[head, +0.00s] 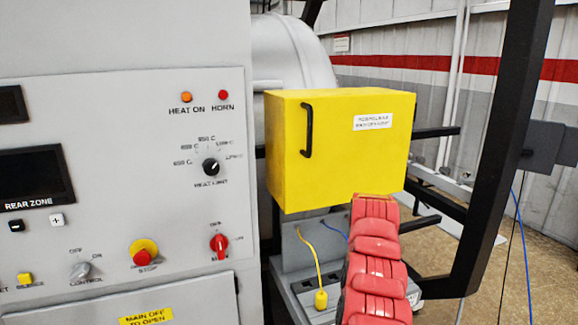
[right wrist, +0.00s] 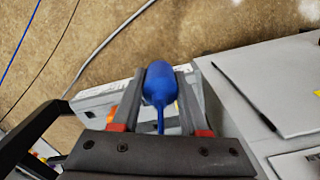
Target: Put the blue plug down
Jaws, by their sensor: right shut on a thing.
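The blue plug (right wrist: 158,84) is between the two fingers of my right gripper (right wrist: 161,80) in the right wrist view. In the head view the red arm (head: 376,265) hides this gripper and the plug. Part of a blue cable (head: 335,231) shows left of the arm. My left gripper is not in view.
A yellow plug (head: 320,299) on a yellow cable stands on the grey surface below the yellow box (head: 345,150). A grey control panel (head: 120,190) fills the left. A black frame post (head: 505,130) stands on the right. A grey ledge (right wrist: 240,105) lies right of the gripper.

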